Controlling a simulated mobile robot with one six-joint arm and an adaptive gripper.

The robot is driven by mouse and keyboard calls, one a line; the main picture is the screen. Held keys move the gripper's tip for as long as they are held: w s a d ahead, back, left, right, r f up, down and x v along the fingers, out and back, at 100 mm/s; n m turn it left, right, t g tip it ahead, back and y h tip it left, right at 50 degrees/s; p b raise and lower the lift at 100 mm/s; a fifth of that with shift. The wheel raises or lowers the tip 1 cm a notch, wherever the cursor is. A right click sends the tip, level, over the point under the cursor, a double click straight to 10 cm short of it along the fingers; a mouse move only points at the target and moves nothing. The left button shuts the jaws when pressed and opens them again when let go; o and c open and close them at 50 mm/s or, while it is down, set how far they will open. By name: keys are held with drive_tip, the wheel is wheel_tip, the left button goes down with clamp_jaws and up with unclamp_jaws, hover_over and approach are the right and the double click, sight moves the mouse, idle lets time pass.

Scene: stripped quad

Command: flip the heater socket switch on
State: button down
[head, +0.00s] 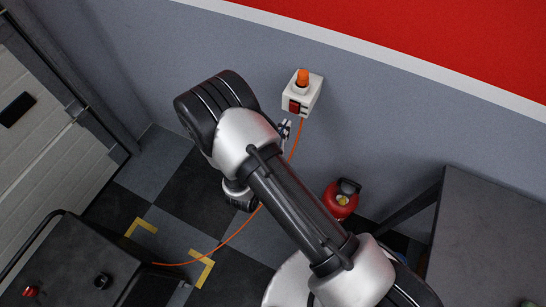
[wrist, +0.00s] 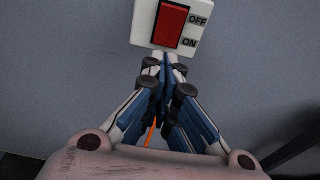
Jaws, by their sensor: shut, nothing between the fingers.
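The heater socket is a white box (head: 301,95) on the grey wall, with an orange lamp (head: 303,77) on top and a red rocker switch (head: 294,107) on its front. In the head view my gripper (head: 286,128) is mostly hidden behind my arm, just below the box.
An orange cable (head: 233,238) runs from the socket down to the floor and a dark cart (head: 75,270) at lower left. A red gas bottle (head: 340,200) stands by the wall. A dark table (head: 490,220) is at right. Checkered floor with yellow corner marks lies between.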

drive_tip(key=f+p+v, duration=0.2)
drive_tip(key=v, duration=0.8)
drive_tip(key=shift+s+f, duration=0.25)
drive_tip(key=shift+s, duration=0.05)
drive_tip(key=s+d+r+m+g+h, duration=0.2)
drive_tip(key=d+r+m+g+h, duration=0.4)
drive_tip(key=d+r+m+g, duration=0.85)
drive_tip(key=s+d+r+m+t+y, duration=0.2)
drive_tip(key=s+r+m+y, duration=0.4)
drive_tip(key=s+r+m, duration=0.1)
drive_tip(key=s+d+r+m+t+y, duration=0.2)
drive_tip(key=s+r+m+y, duration=0.4)
drive_tip(key=r+m, duration=0.4)
drive_tip(key=shift+s+d+r, duration=0.25)
drive_tip(key=shift+s+d, duration=0.2)
drive_tip(key=shift+s, duration=0.15)
